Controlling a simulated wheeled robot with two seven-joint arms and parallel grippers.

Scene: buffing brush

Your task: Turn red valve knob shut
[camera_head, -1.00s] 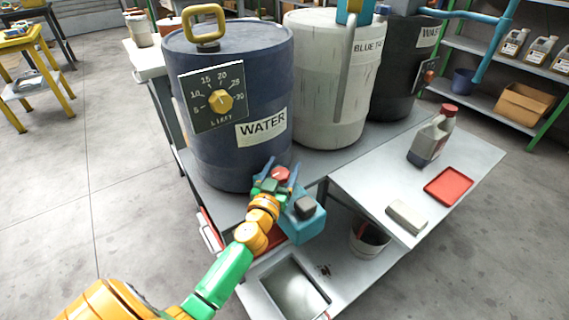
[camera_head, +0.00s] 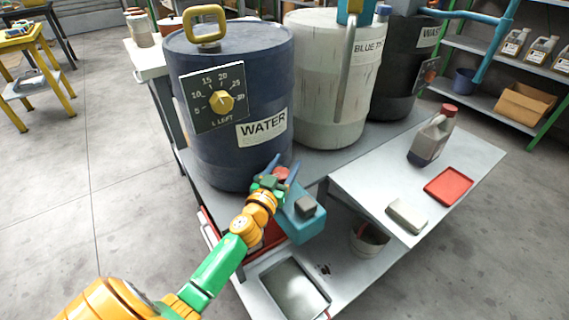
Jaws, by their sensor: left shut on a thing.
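The red valve knob (camera_head: 281,173) sits at the lower front of the blue WATER drum (camera_head: 235,110), and only its top shows. My left gripper (camera_head: 275,175) is at the knob, its blue fingers on either side of it and shut on it. The fingers hide most of the knob and the tap behind it. A yellow dial (camera_head: 221,102) on a dark plate is on the drum's front. My right gripper is out of the picture.
A teal box-like thing (camera_head: 300,218) is just right of my left gripper. A white drum (camera_head: 328,75) and a dark drum (camera_head: 398,70) stand to the right. A side table (camera_head: 385,180) holds a jug (camera_head: 432,135), a red tray (camera_head: 448,186) and a sponge-like block (camera_head: 406,215). A sink basin (camera_head: 290,290) is below.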

